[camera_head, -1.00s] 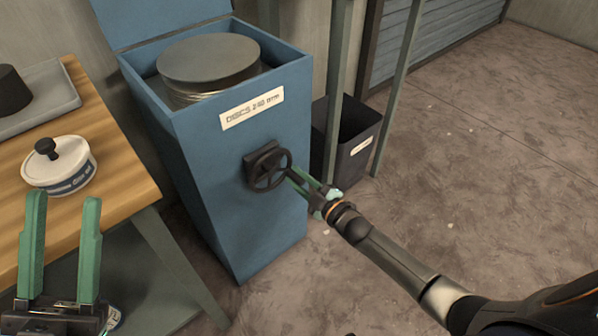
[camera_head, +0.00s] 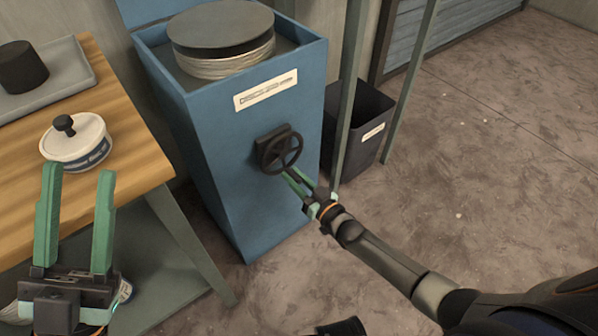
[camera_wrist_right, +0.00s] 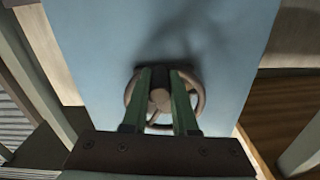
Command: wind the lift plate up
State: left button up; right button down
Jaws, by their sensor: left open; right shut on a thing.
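The blue bin (camera_head: 215,135) stands open with a labelled front. A stack of pale discs (camera_head: 228,64) with a dark grey top (camera_head: 222,27) stands in it, its upper part above the front rim. The lift plate is hidden. A dark handwheel (camera_head: 282,153) is on the bin's front. My right gripper (camera_head: 290,176) is shut on the handwheel at its lower right side. In the right wrist view the handwheel (camera_wrist_right: 160,98) shows between and around the fingers; the exact contact is unclear. My left gripper (camera_head: 78,170) is open and empty by the bench.
A wooden bench (camera_head: 125,150) at the left carries a white lidded tub (camera_head: 77,148) and a grey tray (camera_head: 70,80) with a dark cylinder (camera_head: 22,68). A black bin (camera_head: 357,125) and green posts stand right of the blue bin. The floor at the right is clear.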

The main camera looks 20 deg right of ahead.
aim_at(265, 169)
jog(key=a+m, duration=0.1)
jog(key=m, duration=0.1)
jog(key=a+m, duration=0.1)
jog(key=m, duration=0.1)
jog(key=shift+s+a+r+m+p, duration=0.2)
jog(key=shift+s+m+p, duration=0.1)
jog(key=shift+s, duration=0.1)
jog(key=m, duration=0.1)
jog(key=a+m, duration=0.1)
jog(key=m, duration=0.1)
jog(key=r+m, duration=0.1)
jog(key=shift+s+a+r+m+p, duration=0.1)
jog(key=shift+s+a+m+p, duration=0.2)
jog(key=shift+a+p, duration=0.1)
jog(key=m, duration=0.1)
jog(key=r+m, duration=0.1)
jog(key=m, duration=0.1)
jog(key=a+m, duration=0.1)
jog(key=shift+s+a+r+m, duration=0.1)
jog(key=shift+s+r+m, duration=0.2)
jog(key=shift+r, duration=0.1)
jog(key=shift+a+r+m+p, duration=0.15)
jog(key=shift+r+m, duration=0.3)
jog(key=shift+m, duration=0.45)
jog(key=shift+a+r+m+p, duration=0.15)
jog(key=shift+r+m, duration=0.3)
jog(key=shift+m, duration=0.45)
jog(key=c, duration=0.7)
grip_release()
